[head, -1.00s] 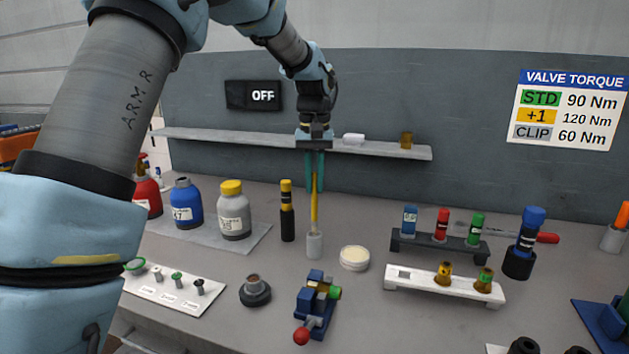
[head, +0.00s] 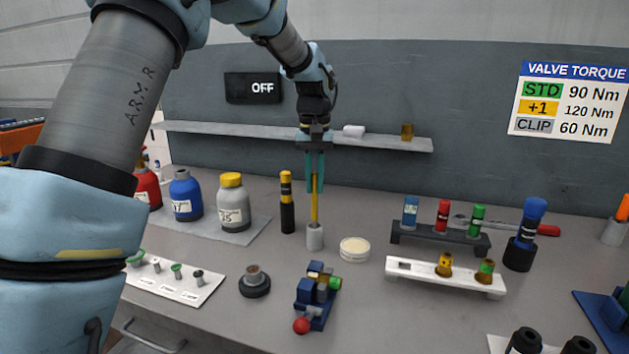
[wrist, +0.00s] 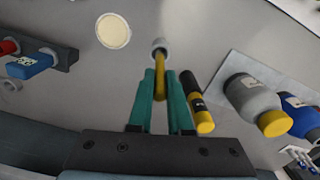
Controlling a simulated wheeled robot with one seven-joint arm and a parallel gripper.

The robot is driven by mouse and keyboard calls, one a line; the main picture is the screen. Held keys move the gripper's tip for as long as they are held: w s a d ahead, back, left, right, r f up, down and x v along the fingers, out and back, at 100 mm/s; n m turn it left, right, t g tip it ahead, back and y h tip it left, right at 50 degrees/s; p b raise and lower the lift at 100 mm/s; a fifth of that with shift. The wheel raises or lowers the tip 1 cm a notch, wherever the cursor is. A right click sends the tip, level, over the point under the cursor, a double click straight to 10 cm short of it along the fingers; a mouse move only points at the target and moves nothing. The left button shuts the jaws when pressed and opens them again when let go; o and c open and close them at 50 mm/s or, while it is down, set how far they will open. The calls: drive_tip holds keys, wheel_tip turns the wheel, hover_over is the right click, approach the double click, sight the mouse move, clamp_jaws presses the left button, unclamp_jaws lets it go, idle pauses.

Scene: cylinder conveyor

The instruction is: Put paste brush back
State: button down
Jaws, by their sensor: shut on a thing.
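The paste brush (head: 315,207) has a yellow handle and stands upright, its lower end in a small grey cup (head: 315,238) on the bench. My gripper (head: 315,186) points down and is shut on the upper part of the handle. In the wrist view the teal fingers (wrist: 163,92) close around the yellow handle (wrist: 160,84), and the cup (wrist: 159,45) shows beyond the fingertips. The brush's bristles are hidden. An open round tin of pale paste (head: 354,249) stands just right of the cup; it also shows in the wrist view (wrist: 113,31).
A black and yellow marker-like tube (head: 287,204) stands close left of the cup. Bottles (head: 233,203) stand further left. A blue clamp (head: 317,296) is in front. Racks with coloured cylinders (head: 440,240) are at the right. A shelf (head: 380,146) runs behind my gripper.

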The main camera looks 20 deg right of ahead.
drive_tip(key=shift+f+b, duration=0.95)
drive_tip(key=shift+f, duration=1.1)
drive_tip(key=c, duration=0.8)
unclamp_jaws()
drive_tip(key=shift+o, duration=0.2)
drive_tip(key=shift+r, duration=0.15)
drive_tip(key=shift+r+p, duration=2.65)
drive_tip(key=shift+r, duration=0.3)
